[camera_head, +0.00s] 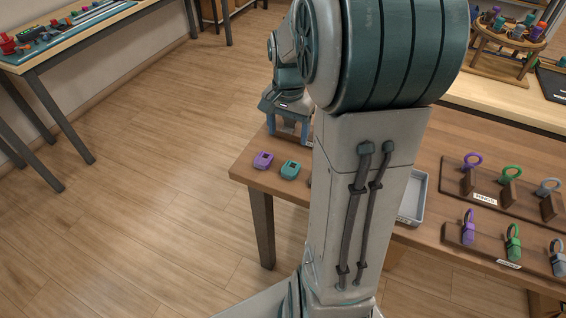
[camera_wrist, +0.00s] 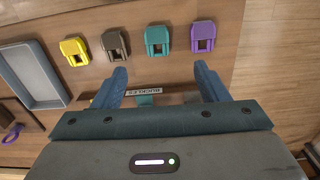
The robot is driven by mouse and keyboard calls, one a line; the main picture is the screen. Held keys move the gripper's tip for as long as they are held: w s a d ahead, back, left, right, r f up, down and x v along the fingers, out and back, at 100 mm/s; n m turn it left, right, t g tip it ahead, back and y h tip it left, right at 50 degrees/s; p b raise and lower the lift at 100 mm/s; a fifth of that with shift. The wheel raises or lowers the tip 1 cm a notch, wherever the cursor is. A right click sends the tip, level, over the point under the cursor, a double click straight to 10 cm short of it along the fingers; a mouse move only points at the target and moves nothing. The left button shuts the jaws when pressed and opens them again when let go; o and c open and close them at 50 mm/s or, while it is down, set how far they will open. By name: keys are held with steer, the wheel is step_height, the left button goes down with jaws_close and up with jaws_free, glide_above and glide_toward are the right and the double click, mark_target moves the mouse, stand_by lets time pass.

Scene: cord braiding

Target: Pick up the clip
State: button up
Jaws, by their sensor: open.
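Several clips lie in a row on the wooden table in the wrist view: a yellow clip (camera_wrist: 75,51), a brown clip (camera_wrist: 116,44), a teal clip (camera_wrist: 157,41) and a purple clip (camera_wrist: 203,37). In the head view the purple clip (camera_head: 263,160) and teal clip (camera_head: 290,170) lie near the table's left end; my arm hides most of the rest. My gripper (camera_wrist: 160,70) is open and empty, its fingers pointing toward the row, with the teal clip ahead of the gap between them. It also shows above the table in the head view (camera_head: 287,130).
A grey tray (camera_wrist: 31,74) stands left of the yellow clip. A small label (camera_wrist: 144,92) and a teal piece (camera_wrist: 150,99) show between my fingers. Racks with purple, green and grey rings (camera_head: 512,173) and looped pieces (camera_head: 513,240) stand at the table's right.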

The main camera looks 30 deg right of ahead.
glide_above(289, 171)
steer(key=f, duration=0.8)
steer(key=shift+w+a, duration=0.1)
steer(key=shift+w, duration=0.25)
steer(key=shift+s+f, duration=0.2)
steer(key=shift+f, duration=1.2)
steer(key=shift+s+f, duration=0.15)
steer(key=shift+f, duration=1.25)
steer(key=shift+c, duration=0.4)
steer(key=c, duration=1)
